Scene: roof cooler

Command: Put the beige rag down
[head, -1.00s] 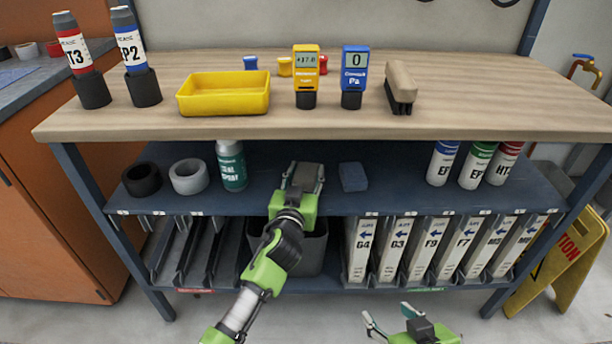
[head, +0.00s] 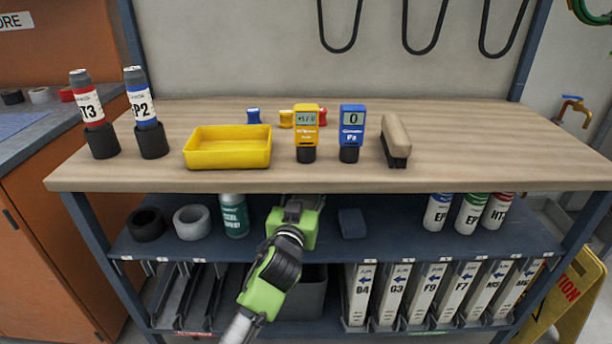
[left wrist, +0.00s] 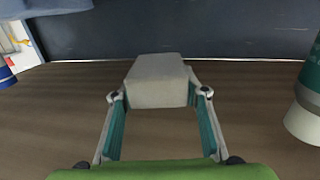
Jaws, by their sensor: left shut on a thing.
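The beige rag (left wrist: 158,80) is a pale, folded block between the fingertips of my left gripper (left wrist: 160,95) in the left wrist view. The fingers are shut on its sides. In the head view my left gripper (head: 293,212) reaches under the worktop, over the blue middle shelf (head: 390,235). There the worktop's front edge hides the fingertips and the rag. I cannot tell whether the rag touches the shelf. My right gripper is not in view.
A green spray can (head: 234,214) stands left of my gripper, beside two tape rolls (head: 192,221). A blue sponge (head: 351,223) lies to the right, with several bottles (head: 438,210) farther right. The worktop (head: 330,182) is close above my gripper.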

